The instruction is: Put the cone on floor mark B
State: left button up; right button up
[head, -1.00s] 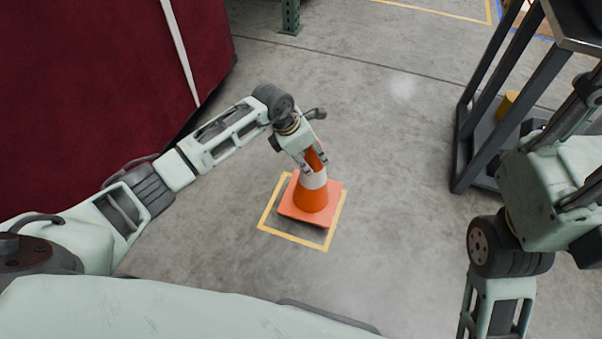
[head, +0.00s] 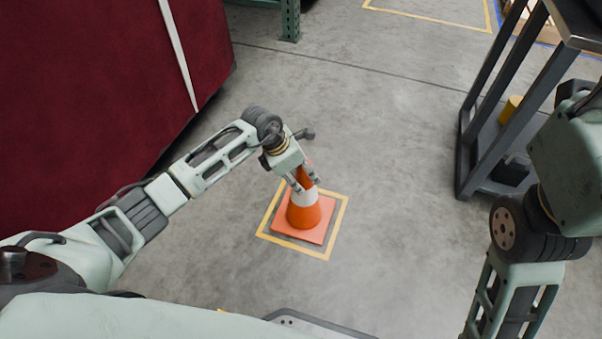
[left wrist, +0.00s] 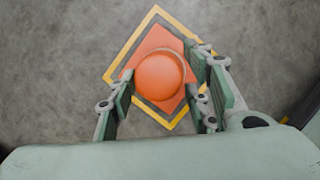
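The orange cone (head: 305,214) with a white band stands upright, its square base inside the yellow square floor mark (head: 339,222). The base looks flat on the floor and roughly aligned with the outline. No letter shows on the mark. My left gripper (head: 306,183) is over the cone, its fingers on either side of the upper part. In the left wrist view the round cone top (left wrist: 160,78) lies between the fingers, with narrow gaps beside it, so the gripper looks open. My right arm shows at the right edge; its fingers are out of view.
A large dark red covered block (head: 90,90) stands at the left, near my left arm. A dark cart (head: 470,150) with a yellow item (head: 510,108) on its lower shelf stands at the right. Another yellow outline (head: 430,18) lies farther back. The floor between is clear.

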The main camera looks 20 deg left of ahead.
pick_arm(q)
jog(key=shift+o, duration=1.3)
jog(key=shift+r, duration=0.1)
